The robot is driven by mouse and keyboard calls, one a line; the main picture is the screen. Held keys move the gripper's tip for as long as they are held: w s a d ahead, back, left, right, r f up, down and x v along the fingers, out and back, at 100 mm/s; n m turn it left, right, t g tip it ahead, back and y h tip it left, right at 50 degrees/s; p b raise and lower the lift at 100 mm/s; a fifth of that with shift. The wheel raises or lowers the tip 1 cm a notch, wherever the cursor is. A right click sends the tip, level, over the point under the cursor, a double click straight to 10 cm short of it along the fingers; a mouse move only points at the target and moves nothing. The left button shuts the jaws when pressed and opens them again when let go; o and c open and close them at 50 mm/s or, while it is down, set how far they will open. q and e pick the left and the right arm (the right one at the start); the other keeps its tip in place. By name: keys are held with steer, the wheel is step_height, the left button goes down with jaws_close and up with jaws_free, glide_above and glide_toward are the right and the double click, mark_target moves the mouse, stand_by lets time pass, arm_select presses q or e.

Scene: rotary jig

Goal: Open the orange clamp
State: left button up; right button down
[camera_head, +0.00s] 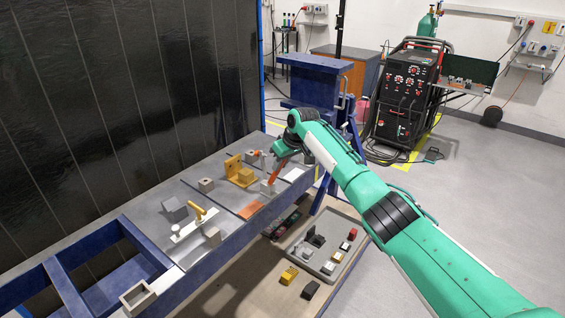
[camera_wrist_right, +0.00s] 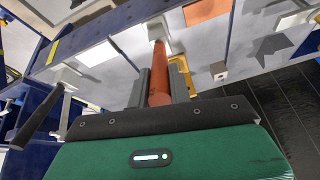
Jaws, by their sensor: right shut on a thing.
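The orange clamp's handle (camera_head: 275,174) stands tilted on the bench, above a small pale clamp base (camera_head: 267,187). My right gripper (camera_head: 283,158) reaches down to the handle from the right. In the right wrist view the orange handle (camera_wrist_right: 159,85) lies between the two dark fingers of my right gripper (camera_wrist_right: 161,88), which is shut on it. The handle's far end meets a pale metal part (camera_wrist_right: 157,30). My left gripper is not in view.
A yellow bracket with a block (camera_head: 241,172) stands left of the clamp. A yellow-handled clamp (camera_head: 198,213) and grey blocks (camera_head: 174,209) sit nearer on the bench. An orange plate (camera_head: 250,211) lies flat near the front edge. A tray (camera_head: 348,228) of parts is below.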

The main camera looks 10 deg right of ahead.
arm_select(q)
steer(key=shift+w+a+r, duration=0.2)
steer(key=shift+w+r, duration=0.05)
arm_select(e)
steer(key=shift+w+a+r+g+h, duration=0.25)
steer(key=shift+w+r+g+h, duration=0.05)
steer(key=shift+w+g, duration=0.1)
steer(key=c, duration=1.6)
jaws_free()
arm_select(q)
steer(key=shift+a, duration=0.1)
arm_select(e)
steer(key=o, duration=0.3)
steer(key=shift+w+a+f, duration=0.1)
steer(key=shift+a, duration=0.05)
steer(key=shift+r, duration=0.35)
arm_select(q)
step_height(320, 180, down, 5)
steer(key=b, duration=0.4)
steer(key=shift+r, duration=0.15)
arm_select(e)
steer(key=v, duration=1.3)
